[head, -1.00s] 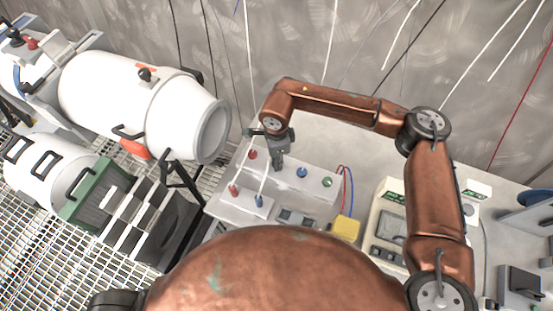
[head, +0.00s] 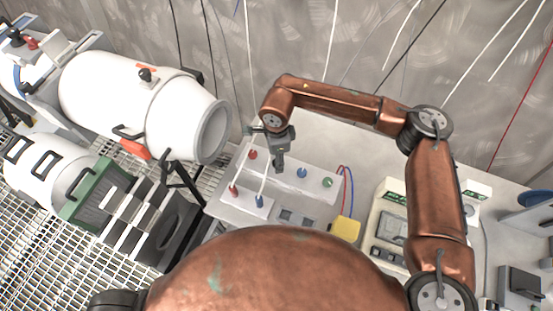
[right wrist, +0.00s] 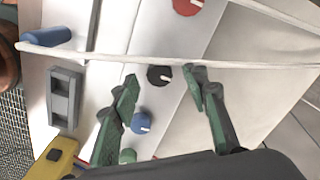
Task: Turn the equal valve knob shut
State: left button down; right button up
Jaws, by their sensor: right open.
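A light grey panel box (head: 318,194) on the bench carries a row of knobs: red (head: 252,154), blue (head: 301,173) and green (head: 327,182). The right wrist view shows a black knob (right wrist: 160,76) between the red knob (right wrist: 187,5) and the blue knob (right wrist: 142,122). I cannot read any label telling which is the equal valve. My left gripper is out of view.
White tubes rise from a red plug (head: 234,190) and a blue plug (head: 259,201) on the panel's front; one crosses the right wrist view. A yellow block (head: 345,229) and a meter (head: 392,225) stand to the right. White cylinders (head: 140,100) lie at left.

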notch_tip(320, 180, up, 11)
dwell(0.3)
jog(key=shift+f, duration=0.1)
dwell(0.4)
